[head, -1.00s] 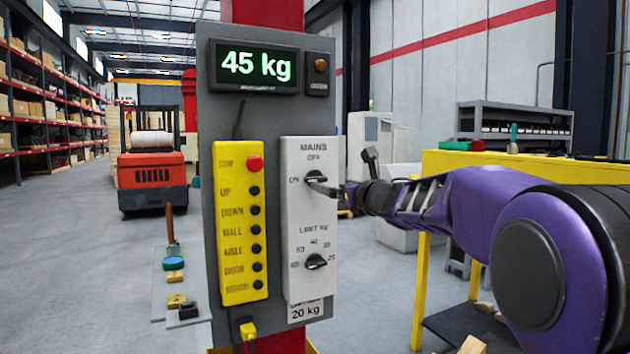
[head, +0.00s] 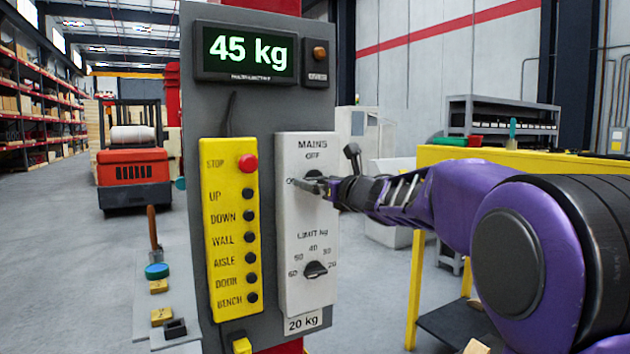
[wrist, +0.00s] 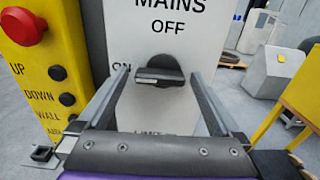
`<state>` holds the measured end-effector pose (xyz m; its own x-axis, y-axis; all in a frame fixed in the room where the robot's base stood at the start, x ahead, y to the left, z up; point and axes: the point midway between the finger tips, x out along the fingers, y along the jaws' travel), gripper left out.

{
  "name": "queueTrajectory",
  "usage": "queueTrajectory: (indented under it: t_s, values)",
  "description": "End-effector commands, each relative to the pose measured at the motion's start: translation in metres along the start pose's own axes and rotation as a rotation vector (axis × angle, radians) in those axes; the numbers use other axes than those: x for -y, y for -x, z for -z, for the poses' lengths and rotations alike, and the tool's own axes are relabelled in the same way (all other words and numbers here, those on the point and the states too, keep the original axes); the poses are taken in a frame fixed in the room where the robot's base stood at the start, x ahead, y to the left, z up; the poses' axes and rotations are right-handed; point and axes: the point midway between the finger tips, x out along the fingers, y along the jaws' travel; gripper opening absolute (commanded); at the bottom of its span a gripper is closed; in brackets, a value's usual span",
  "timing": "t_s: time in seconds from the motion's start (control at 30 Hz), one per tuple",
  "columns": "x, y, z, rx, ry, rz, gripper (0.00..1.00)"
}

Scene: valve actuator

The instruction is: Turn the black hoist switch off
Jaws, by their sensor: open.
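The black mains switch (wrist: 160,72) is a rotary knob on the white control box (head: 291,235), below "MAINS OFF". In the wrist view its bar lies roughly level, in line with the ON label at its left, not up towards OFF. My gripper (wrist: 159,73) is open, with one finger on each side of the knob and a gap on both sides. In the head view my gripper (head: 309,184) is in front of the switch and hides part of it and part of the ON label. Whether the fingertips touch the box is unclear.
A second black knob (head: 315,270), marked LIMIT kg, sits lower on the box. A yellow button box (head: 231,230) with a red stop button (head: 248,162) stands close at left. A display (head: 246,50) above reads 45 kg. A yellow bench (head: 450,153) stands behind my arm.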

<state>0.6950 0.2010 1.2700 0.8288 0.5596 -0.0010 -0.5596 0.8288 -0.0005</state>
Motion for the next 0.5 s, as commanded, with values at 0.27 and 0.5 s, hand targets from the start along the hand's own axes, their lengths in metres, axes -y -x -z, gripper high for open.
queueTrajectory:
  t_s: [0.27, 0.5]
  values:
    - [0.0002, 0.0, 0.0002, 0.0, -0.001, 0.0, 1.0]
    - [0.0002, 0.0, 0.0001, 0.0, -0.001, 0.0, 0.64]
